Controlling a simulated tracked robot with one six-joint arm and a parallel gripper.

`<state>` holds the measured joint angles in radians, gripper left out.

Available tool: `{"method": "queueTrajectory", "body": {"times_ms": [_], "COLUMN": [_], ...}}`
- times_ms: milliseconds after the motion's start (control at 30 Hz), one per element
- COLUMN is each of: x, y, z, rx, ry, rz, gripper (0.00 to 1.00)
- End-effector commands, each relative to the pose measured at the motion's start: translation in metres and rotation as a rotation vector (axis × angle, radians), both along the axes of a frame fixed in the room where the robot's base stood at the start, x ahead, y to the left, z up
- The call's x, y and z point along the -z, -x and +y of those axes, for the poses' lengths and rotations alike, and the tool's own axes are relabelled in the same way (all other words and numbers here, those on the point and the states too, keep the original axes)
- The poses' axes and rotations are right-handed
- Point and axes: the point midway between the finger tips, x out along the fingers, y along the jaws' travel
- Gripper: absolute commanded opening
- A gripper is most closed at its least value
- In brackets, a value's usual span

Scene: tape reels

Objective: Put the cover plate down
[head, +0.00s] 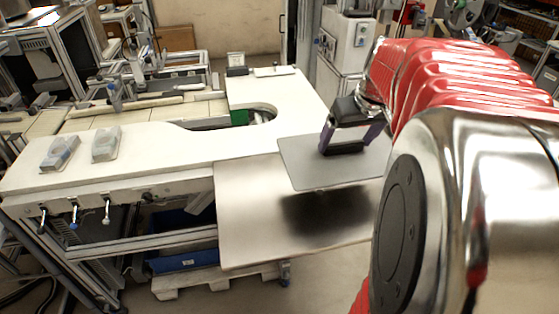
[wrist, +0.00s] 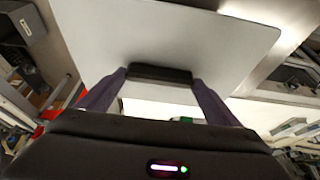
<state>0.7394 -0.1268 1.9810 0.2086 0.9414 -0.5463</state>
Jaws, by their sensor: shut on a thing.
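The cover plate (head: 305,168) is a flat grey sheet with rounded corners and a black handle (wrist: 160,75) on it. My gripper (head: 350,147) is shut on this handle, with a purple finger at each end of it. In the head view the plate hangs roughly level above a pale board (head: 245,215) at the table's front right, apart from it, with a dark shadow below. In the wrist view the plate (wrist: 190,35) fills the upper middle. My arm hides the plate's right end in the head view.
A white worktable (head: 190,148) with a curved cut-out extends left and back. A green block (head: 239,117) sits by the cut-out. The pale board's front and left are clear.

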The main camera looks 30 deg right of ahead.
Motion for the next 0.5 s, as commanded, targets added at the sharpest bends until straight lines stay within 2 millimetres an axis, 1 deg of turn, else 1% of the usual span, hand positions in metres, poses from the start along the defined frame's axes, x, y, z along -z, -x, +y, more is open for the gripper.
{"method": "queueTrajectory", "body": {"times_ms": [133, 233, 367, 500], "x": [0.000, 0.007, 0.025, 0.048], "y": [0.000, 0.000, 0.000, 0.000], "z": [0.000, 0.000, 0.000, 0.001], "rx": [0.000, 0.001, 0.001, 0.001], "ry": [0.001, -0.001, -0.001, -0.002], "rz": [-0.001, 0.001, 0.002, 0.002], "gripper": [0.32, 0.32, 0.32, 0.32]}}
